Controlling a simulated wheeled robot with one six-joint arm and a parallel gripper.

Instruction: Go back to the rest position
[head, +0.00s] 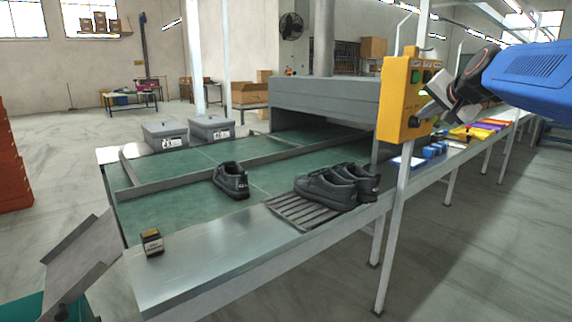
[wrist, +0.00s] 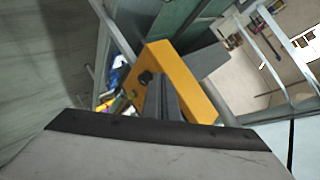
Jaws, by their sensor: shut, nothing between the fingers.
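My gripper (head: 424,112) is at the upper right in the head view, at the end of my arm, in front of the yellow control box (head: 397,98). In the wrist view my gripper's grey fingers (wrist: 164,92) are together and empty, seen against the yellow box (wrist: 190,75). A black knob (wrist: 145,77) shows on the box beside the fingers. Whether the fingers touch the box cannot be told. The box is fixed to a pale post and carries green buttons.
A pair of black shoes (head: 338,186) stands on a slotted rack (head: 293,212). A single black shoe (head: 231,180) is on the green belt (head: 160,213). Two grey bins (head: 212,128) stand behind. The floor in front is clear.

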